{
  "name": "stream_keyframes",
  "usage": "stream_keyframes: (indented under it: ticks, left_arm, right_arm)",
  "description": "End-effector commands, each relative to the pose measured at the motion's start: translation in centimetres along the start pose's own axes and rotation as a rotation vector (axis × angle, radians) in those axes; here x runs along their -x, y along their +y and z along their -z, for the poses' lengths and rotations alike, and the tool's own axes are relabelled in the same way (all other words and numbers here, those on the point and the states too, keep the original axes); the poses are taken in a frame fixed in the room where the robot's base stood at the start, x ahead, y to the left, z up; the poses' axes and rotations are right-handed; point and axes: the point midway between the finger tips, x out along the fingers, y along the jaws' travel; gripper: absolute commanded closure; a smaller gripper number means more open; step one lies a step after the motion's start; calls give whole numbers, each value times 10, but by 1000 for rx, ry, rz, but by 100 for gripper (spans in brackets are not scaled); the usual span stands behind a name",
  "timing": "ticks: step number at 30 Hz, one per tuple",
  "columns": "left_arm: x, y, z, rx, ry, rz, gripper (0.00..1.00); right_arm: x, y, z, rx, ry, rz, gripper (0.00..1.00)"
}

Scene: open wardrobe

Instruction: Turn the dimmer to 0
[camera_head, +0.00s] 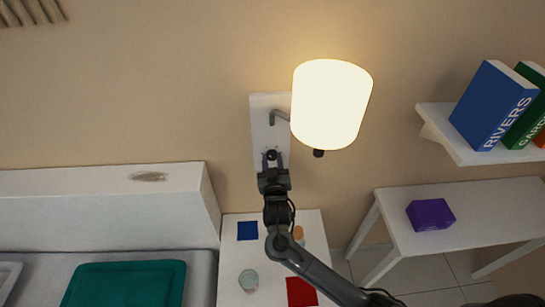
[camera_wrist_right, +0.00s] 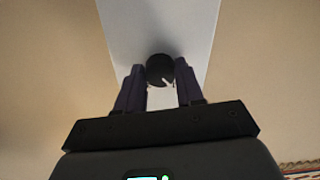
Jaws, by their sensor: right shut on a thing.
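The dimmer is a round black knob (camera_wrist_right: 160,70) with a white pointer mark, low on a white wall plate (camera_head: 265,108). In the right wrist view the mark is on the knob's lower right part. My right gripper (camera_wrist_right: 160,82) is shut on the knob, one dark finger on each side. In the head view my right gripper (camera_head: 272,160) reaches up to the plate and partly hides the knob. The lamp (camera_head: 331,103) on the same plate glows warm white. My left gripper is not in view.
A white bedside table (camera_head: 233,285) stands below with a blue square, a red square and a glass. A shelf (camera_head: 438,120) with books and a white desk (camera_head: 405,225) with a purple box are on the right. A bed headboard (camera_head: 90,195) is on the left.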

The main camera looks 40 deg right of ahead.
Motion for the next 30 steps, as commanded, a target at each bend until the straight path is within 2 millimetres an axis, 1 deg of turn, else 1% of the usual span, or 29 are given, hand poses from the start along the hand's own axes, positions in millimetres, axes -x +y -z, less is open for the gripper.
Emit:
stream_keyframes:
  ticks: [1, 3, 9, 15, 21, 30]
  left_arm:
    - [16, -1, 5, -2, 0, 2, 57]
    - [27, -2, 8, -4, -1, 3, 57]
    - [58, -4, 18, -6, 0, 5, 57]
    - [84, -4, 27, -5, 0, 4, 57]
    - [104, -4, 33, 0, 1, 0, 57]
    - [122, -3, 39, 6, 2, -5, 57]
  right_arm:
    - [0, 1, 7, 38, -4, 0, 94]
    - [0, 2, 8, 96, -5, 0, 94]
    - [0, 2, 8, 284, -3, 1, 94]
    - [0, 2, 7, 473, -2, 1, 94]
    - [0, 2, 6, 645, -1, 1, 94]
    - [0, 1, 3, 828, -1, 1, 94]
